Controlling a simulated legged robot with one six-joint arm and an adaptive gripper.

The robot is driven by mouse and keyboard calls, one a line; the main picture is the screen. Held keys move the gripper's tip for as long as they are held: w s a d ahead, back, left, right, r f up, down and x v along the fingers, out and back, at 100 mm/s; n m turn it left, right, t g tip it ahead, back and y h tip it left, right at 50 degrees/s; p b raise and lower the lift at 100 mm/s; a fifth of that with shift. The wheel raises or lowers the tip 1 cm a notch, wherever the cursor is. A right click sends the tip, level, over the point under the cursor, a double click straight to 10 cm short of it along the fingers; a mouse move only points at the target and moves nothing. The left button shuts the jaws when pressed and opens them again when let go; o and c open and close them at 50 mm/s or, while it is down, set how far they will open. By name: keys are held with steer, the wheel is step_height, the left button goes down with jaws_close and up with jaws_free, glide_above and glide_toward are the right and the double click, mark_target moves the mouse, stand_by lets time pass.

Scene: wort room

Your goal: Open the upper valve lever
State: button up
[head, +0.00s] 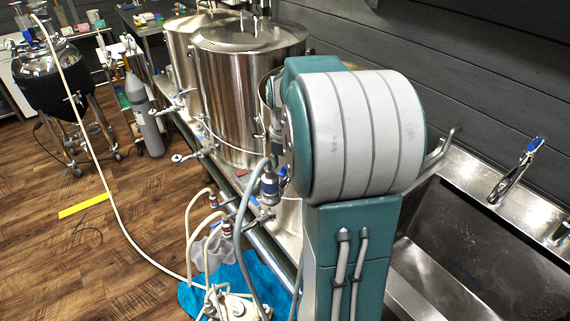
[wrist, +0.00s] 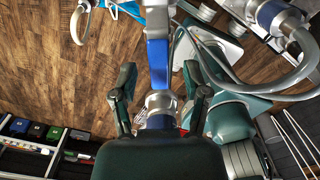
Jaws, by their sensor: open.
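In the wrist view a blue valve lever (wrist: 158,65) runs upright through the middle of the picture, with a bright metal part at its top and a silver fitting (wrist: 160,103) at its lower end. My gripper (wrist: 160,85) is open, with one dark green finger to the left of the lever and one to the right. Gaps show on both sides, and I cannot tell how deep the lever sits between the fingers. In the head view my arm covers the gripper and this lever.
Steel kettles (head: 235,90) stand along the wall in the head view. A sink (head: 465,270) lies at right. A blue-banded hose fitting (head: 270,187) and pale hoses (head: 190,235) hang close to my arm. A blue cloth (head: 235,275) lies below. Wooden floor at left is mostly clear.

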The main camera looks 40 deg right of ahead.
step_height(320, 180, up, 12)
stand_by(0.6)
steer(key=s+a+f+m+t, duration=0.2)
steer(key=s+a+m, duration=0.5)
steer(key=a+m, duration=0.4)
steer(key=s+a+f+m+t, duration=0.2)
steer(key=s+a+m, duration=0.5)
steer(key=a+m, duration=0.5)
steer(key=shift+a+f+t, duration=0.2)
steer(key=shift+a+t, duration=0.15)
steer(key=shift+t, duration=0.45)
